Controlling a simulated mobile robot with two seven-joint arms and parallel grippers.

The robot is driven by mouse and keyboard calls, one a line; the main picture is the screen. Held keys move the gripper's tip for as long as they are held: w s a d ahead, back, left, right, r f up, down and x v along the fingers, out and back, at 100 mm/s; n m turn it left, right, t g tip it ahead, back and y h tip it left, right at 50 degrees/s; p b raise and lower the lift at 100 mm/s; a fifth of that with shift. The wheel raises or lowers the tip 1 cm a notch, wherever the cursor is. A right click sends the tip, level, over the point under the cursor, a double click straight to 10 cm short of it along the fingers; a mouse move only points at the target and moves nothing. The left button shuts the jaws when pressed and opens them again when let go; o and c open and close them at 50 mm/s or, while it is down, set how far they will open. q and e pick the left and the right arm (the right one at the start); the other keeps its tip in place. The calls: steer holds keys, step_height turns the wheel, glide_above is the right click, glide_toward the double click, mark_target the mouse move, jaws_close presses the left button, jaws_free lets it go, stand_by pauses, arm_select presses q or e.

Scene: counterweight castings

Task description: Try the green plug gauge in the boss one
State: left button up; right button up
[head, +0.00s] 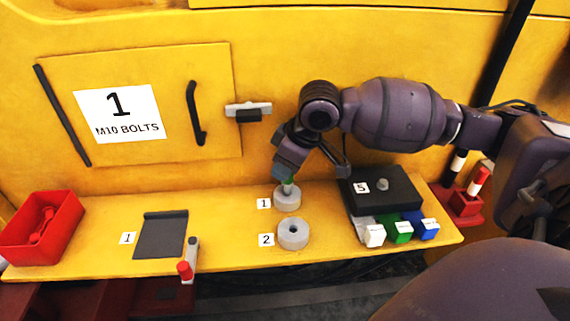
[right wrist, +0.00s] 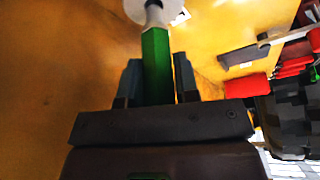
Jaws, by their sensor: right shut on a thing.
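The green plug gauge (right wrist: 156,65) is held upright between the jaws of my right gripper (head: 286,174). Boss one (head: 287,200) is a grey round casting beside the label 1, directly below the gripper. In the right wrist view the gauge's grey tip (right wrist: 154,14) overlaps the pale boss top (right wrist: 135,9). I cannot tell how far the tip is inside the bore. My left gripper is not in view.
Boss two (head: 293,234), with an open bore, stands just in front. To the right are a black block (head: 385,190) labelled 5 and white, green (head: 401,232) and blue labelled blocks. A red bin (head: 42,228) and a dark plate (head: 160,236) are at left.

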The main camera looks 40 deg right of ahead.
steer(key=shift+f, duration=0.3)
stand_by(0.7)
steer(key=shift+f, duration=0.4)
stand_by(0.4)
steer(key=shift+f, duration=0.25)
stand_by(0.4)
steer(key=shift+f, duration=0.35)
steer(key=shift+s+f, duration=0.15)
steer(key=shift+f, duration=0.3)
stand_by(0.6)
steer(key=shift+a+f, duration=0.1)
steer(key=shift+f, duration=0.05)
stand_by(0.6)
steer(key=o, duration=1.1)
steer(key=shift+c, duration=0.2)
steer(key=shift+r, duration=0.2)
